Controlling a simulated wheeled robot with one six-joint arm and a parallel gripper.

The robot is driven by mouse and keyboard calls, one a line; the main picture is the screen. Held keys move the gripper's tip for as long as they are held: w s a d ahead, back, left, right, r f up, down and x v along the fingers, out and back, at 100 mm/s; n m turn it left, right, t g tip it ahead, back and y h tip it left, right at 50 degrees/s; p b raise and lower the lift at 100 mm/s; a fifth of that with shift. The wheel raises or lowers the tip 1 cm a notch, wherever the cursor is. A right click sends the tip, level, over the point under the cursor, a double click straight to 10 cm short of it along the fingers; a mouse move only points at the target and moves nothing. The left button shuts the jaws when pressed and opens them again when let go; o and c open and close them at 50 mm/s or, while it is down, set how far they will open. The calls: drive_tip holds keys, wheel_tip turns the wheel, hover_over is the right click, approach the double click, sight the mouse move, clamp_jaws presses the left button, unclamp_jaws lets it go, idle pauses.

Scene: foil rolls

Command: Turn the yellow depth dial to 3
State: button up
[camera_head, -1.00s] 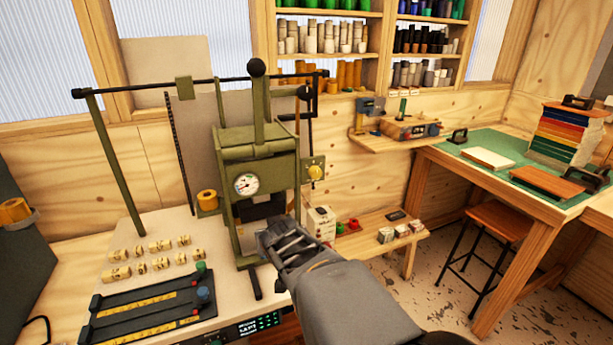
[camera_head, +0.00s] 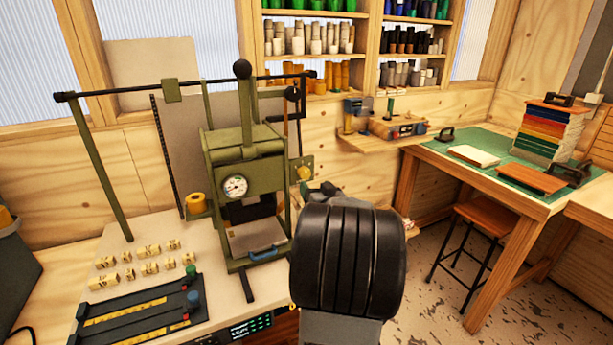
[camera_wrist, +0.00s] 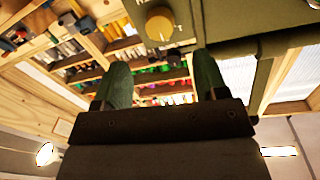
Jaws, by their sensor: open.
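The yellow depth dial (camera_head: 304,172) sits on a green plate on the right side of the green press (camera_head: 245,147). In the wrist view the yellow dial (camera_wrist: 159,24) is near the top, on the green panel; its marks are too small to read. My gripper (camera_wrist: 160,72) is open and empty, with two green fingers pointing toward the panel. The dial shows above and between the fingertips, apart from them. In the head view my dark wrist hides most of the gripper, which is just right of and below the dial.
A white gauge (camera_head: 235,186) is on the press front, and a blue-handled plate (camera_head: 262,252) sits below. Letter blocks (camera_head: 147,268) and a black composing tray (camera_head: 140,312) lie on the bench. A green-topped table (camera_head: 480,160) and stool (camera_head: 487,213) stand to the right.

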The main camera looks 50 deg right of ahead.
sight(306, 175)
drive_tip(key=p+x, duration=0.1)
drive_tip(key=x, duration=0.7)
drive_tip(key=shift+w, duration=0.1)
drive_tip(key=shift+c, duration=0.5)
drive_tip(key=c, duration=0.8)
drive_tip(key=shift+r+m, duration=0.1)
drive_tip(key=shift+m, duration=0.2)
drive_tip(key=m+p, duration=0.3)
drive_tip(key=m, duration=0.1)
drive_tip(key=shift+r+p, duration=0.1)
drive_tip(key=shift+p, duration=0.25)
drive_tip(key=m+p, duration=0.3)
drive_tip(key=m, duration=0.1)
drive_tip(key=shift+d+m, duration=0.1)
drive_tip(key=shift+m, duration=0.3)
drive_tip(key=shift+m+g+y, duration=0.3)
